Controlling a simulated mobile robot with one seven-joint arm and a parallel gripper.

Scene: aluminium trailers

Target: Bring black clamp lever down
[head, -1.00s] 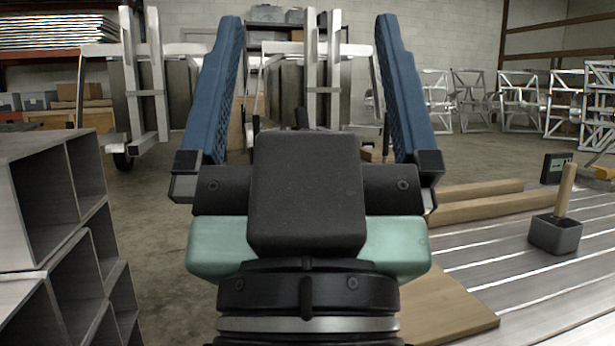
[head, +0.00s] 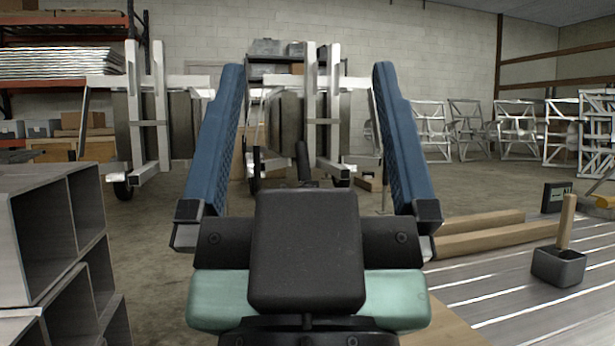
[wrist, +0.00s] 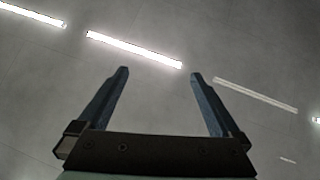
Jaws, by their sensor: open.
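My gripper (head: 306,68) is in the middle of the head view, its two blue fingers upright, wide apart and empty. In the wrist view my gripper (wrist: 157,75) is also open, with only the ceiling beyond it. A dark upright bar (head: 302,161) shows low between the fingers in the head view, just above my black gripper body. A second dark upright piece (head: 256,168) stands left of it. One of these may be the black clamp lever, but I cannot tell for sure.
Stacked square metal tubes (head: 40,235) stand close at the left. At the right, a slatted metal deck (head: 490,285) carries wooden beams (head: 480,233) and a mallet (head: 558,266). Trailer frames (head: 158,110) stand farther back. Concrete floor (head: 155,225) is open between.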

